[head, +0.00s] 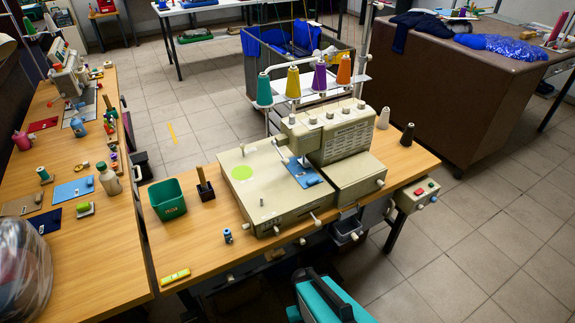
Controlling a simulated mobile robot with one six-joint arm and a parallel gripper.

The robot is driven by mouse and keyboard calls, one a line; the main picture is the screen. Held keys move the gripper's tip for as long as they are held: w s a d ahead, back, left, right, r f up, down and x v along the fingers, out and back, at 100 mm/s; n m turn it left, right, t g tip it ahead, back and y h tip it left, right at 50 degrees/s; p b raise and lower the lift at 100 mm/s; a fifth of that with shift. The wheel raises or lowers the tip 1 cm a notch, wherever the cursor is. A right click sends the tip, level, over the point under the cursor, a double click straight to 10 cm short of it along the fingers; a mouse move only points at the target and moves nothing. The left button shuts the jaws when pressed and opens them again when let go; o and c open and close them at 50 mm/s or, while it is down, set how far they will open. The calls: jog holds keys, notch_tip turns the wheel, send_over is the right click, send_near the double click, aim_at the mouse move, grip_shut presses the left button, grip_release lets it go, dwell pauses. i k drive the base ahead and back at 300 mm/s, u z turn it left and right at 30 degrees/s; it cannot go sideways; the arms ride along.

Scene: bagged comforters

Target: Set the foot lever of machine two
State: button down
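A large cream overlock-type machine (335,135) stands on the wooden table in the middle, with several coloured thread cones on top. A pale lever with a rounded end (282,141) shows on its head, and a small white-tipped lever (315,219) sticks out of its front edge. I cannot tell which is the foot lever, or how it is set. A second, smaller sewing machine (66,72) stands on the left table. No number is readable on either machine. My gripper is not in view.
A green bin (167,199) and a small blue spool (228,235) are left of the machine. A teal chair (325,299) stands in front of the table. A clear bag (22,275) fills the lower left. Tiled floor (480,250) is open at right.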

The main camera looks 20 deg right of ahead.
aim_at(286, 162)
jog(key=u, duration=0.55)
jog(key=k, duration=0.4)
jog(key=u, duration=0.65)
